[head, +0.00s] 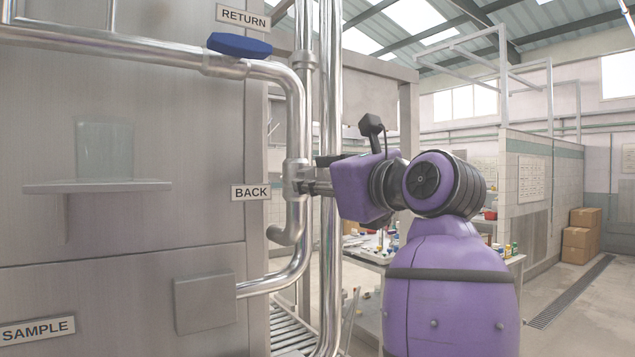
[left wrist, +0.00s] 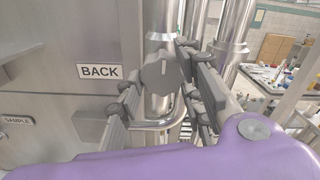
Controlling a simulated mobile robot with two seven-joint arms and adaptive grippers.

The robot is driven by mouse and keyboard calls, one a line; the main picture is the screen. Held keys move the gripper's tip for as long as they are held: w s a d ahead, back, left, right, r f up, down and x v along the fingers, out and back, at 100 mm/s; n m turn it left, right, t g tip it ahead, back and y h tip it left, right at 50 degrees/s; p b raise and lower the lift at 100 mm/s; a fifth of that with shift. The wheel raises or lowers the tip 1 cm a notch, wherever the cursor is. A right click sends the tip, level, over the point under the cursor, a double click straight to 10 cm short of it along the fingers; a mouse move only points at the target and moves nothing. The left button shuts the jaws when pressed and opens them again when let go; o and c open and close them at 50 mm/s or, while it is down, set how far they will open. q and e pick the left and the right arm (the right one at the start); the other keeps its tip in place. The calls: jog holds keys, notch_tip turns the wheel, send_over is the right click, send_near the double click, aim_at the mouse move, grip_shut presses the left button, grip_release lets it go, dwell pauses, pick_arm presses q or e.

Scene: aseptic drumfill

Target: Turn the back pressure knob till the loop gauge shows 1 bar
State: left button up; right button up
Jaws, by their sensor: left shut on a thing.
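The back pressure knob (left wrist: 161,73) is a grey lobed knob with a pale pointer line, on the steel pipe beside the BACK label (left wrist: 99,71). In the left wrist view its line points nearly straight up. My left gripper (head: 309,181) reaches the pipe from the right, level with the BACK label (head: 250,192), and hides most of the knob in the head view. In the left wrist view its two fingers stand on either side of the knob, shut on it. I see no loop gauge in either view. My right gripper is not in view.
A blue valve handle (head: 239,45) sits on the upper pipe under the RETURN label (head: 243,17). A small shelf (head: 97,187) holds a clear beaker (head: 105,150) at left. Vertical steel pipes (head: 330,100) stand close behind the gripper. A cluttered bench stands behind my arm.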

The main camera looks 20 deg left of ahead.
pick_arm(q)
jog(key=m+p, duration=0.2)
jog(key=r+m+p, duration=0.1)
jog(key=m+p, duration=0.1)
jog(key=p, duration=0.1)
jog(key=shift+s, duration=0.2)
jog(key=shift+c, duration=0.2)
jog(key=shift+m+p, duration=0.3)
jog(key=shift+p, duration=0.1)
jog(key=shift+w+f, duration=0.15)
jog(key=shift+f, duration=0.2)
jog(key=o, duration=1.1)
jog(key=shift+a, duration=0.1)
jog(key=shift+c, duration=0.2)
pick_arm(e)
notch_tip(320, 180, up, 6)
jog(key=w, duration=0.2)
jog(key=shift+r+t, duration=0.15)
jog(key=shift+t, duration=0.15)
pick_arm(q)
jog(key=v, duration=1.2)
